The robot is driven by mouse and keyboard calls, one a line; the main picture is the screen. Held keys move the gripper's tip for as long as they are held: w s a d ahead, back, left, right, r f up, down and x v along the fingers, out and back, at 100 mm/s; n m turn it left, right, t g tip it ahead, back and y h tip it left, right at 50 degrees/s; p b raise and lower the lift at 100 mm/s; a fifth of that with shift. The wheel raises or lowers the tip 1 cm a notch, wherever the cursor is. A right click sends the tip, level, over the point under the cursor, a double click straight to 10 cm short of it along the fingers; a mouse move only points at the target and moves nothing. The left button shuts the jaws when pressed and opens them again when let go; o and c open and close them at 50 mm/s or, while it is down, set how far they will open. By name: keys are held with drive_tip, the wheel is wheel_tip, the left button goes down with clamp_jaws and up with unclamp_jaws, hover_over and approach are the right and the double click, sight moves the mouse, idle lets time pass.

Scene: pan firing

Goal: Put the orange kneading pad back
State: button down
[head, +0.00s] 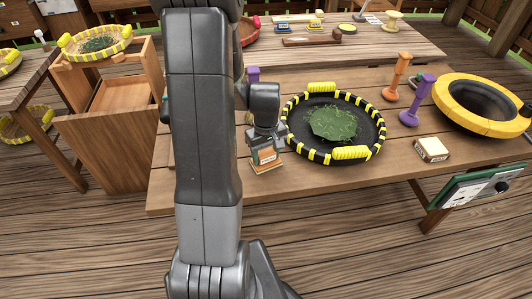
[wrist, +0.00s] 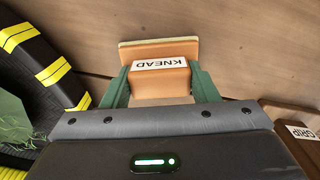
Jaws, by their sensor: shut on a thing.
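The orange kneading pad (head: 266,160) shows at the front of the wooden table, just left of a black-and-yellow tray. It has an orange block handle and a flat, pale-edged base. In the wrist view the pad (wrist: 160,75) sits between the green fingers, its white KNEAD label facing the camera. My gripper (head: 265,142) is shut on the pad's handle from both sides. I cannot tell whether the base touches the table. My arm hides part of the table left of the pad.
The round tray (head: 350,153) holding green leaves is close right of my gripper. Farther right are orange (head: 396,77) and purple (head: 415,100) tools, a labelled pale block (head: 432,149) and a yellow-rimmed wok (head: 485,100). A brown GRIP-labelled thing (wrist: 300,122) lies right in the wrist view.

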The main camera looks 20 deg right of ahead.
sight(268, 154)
drive_tip(key=c, duration=0.5)
unclamp_jaws()
drive_tip(key=shift+r, duration=0.15)
drive_tip(key=shift+r+p, duration=0.3)
drive_tip(key=shift+p, duration=0.05)
drive_tip(key=r, duration=1.3)
drive_tip(key=shift+s+d+r, duration=0.1)
drive_tip(key=shift+s+d, duration=0.05)
drive_tip(key=shift+s, duration=0.15)
